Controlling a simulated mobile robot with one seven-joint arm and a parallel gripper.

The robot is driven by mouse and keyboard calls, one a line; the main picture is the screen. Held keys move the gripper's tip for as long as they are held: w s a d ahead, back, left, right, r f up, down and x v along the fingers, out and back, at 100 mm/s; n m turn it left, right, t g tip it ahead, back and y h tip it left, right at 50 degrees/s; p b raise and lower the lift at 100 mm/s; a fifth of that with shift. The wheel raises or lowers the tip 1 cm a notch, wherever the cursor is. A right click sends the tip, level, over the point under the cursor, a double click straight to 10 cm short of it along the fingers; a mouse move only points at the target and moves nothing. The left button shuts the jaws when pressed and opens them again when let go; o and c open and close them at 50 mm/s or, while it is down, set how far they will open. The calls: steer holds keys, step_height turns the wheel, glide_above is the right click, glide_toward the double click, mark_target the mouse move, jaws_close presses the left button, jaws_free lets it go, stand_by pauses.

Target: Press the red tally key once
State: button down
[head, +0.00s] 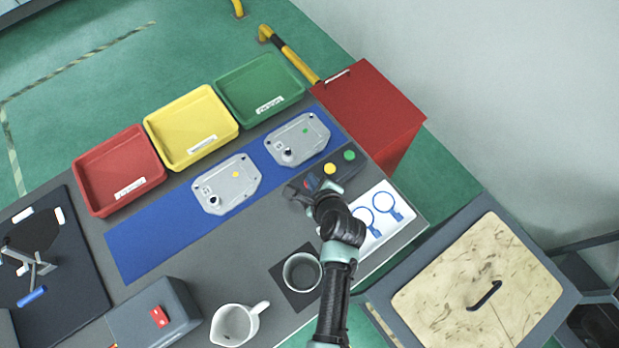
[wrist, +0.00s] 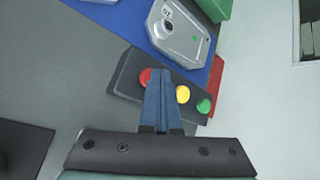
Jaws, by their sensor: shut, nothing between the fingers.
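The dark key box (wrist: 126,78) carries a red key (wrist: 146,75), a yellow key (wrist: 182,94) and a green key (wrist: 204,105) in a row. In the wrist view my gripper (wrist: 158,73) is shut and empty, its fingertips over the box just right of the red key and partly covering it. I cannot tell whether the fingers touch it.
Two castings (head: 228,186) lie on the blue mat (head: 150,250) beside the box. Red (head: 98,203), yellow (head: 190,155) and green (head: 265,103) trays stand behind. A white card (head: 372,240), a grey cup (head: 289,272) and a white jug (head: 231,327) are near my arm.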

steer(key=shift+r+p, duration=0.7)
steer(key=shift+r, duration=0.05)
steer(key=shift+r, duration=0.1)
step_height(320, 180, up, 5)
steer(key=p, duration=0.5)
stand_by(0.6)
